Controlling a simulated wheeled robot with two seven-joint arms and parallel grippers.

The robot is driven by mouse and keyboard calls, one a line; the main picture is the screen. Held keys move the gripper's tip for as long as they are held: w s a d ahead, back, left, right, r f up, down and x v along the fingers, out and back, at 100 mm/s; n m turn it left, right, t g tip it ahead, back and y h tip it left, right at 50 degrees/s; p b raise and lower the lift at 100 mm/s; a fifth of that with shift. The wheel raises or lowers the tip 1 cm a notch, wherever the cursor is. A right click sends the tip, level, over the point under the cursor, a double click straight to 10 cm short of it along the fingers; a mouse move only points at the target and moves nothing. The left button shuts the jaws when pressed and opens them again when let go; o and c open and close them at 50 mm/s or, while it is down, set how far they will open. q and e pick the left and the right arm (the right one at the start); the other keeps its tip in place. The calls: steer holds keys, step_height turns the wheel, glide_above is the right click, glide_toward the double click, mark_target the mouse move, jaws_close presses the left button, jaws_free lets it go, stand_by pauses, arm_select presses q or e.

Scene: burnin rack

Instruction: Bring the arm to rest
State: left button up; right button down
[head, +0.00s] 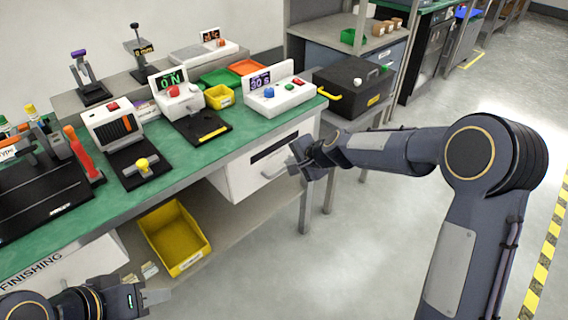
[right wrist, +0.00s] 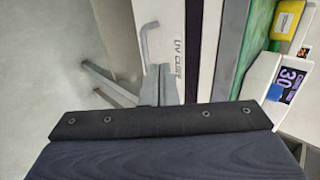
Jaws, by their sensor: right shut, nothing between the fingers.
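My right arm reaches in from the right of the head view. My right gripper (head: 297,160) hangs in front of the bench's white drawer front (head: 236,178), over the floor side. In the right wrist view its fingers (right wrist: 158,85) are together with nothing between them. The drawer's grey bar handle (right wrist: 146,42), beside the label "UV CURE", is close to the fingertips; I cannot tell whether they touch. My left gripper (head: 142,297) is low at the bottom left of the head view, and its jaw state is unclear.
The green bench (head: 230,150) carries several devices, including a white box with a timer display (head: 278,90). A black case (head: 350,86) stands to its right. A yellow bin (head: 174,238) sits on the lower shelf. The floor (head: 350,250) in front is clear.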

steer(key=s+d+r+n, duration=0.2)
steer(key=s+d+r, duration=0.35)
steer(key=s, duration=0.45)
steer(key=s+d+r+n, duration=0.35)
steer(key=s+r, duration=0.25)
steer(key=s, duration=0.4)
steer(key=s+d+f+n+g+h, duration=0.1)
steer(key=s+d+f+n, duration=0.1)
steer(key=s, duration=0.7)
steer(key=s+d+f+n+g+h, duration=0.1)
steer(key=s+d+f, duration=0.15)
steer(key=s, duration=0.75)
step_height(320, 180, up, 16)
steer(key=p, duration=1.6)
steer(key=shift+w+a+r, duration=0.15)
steer(key=shift+w+a, duration=0.1)
steer(key=shift+w, duration=0.2)
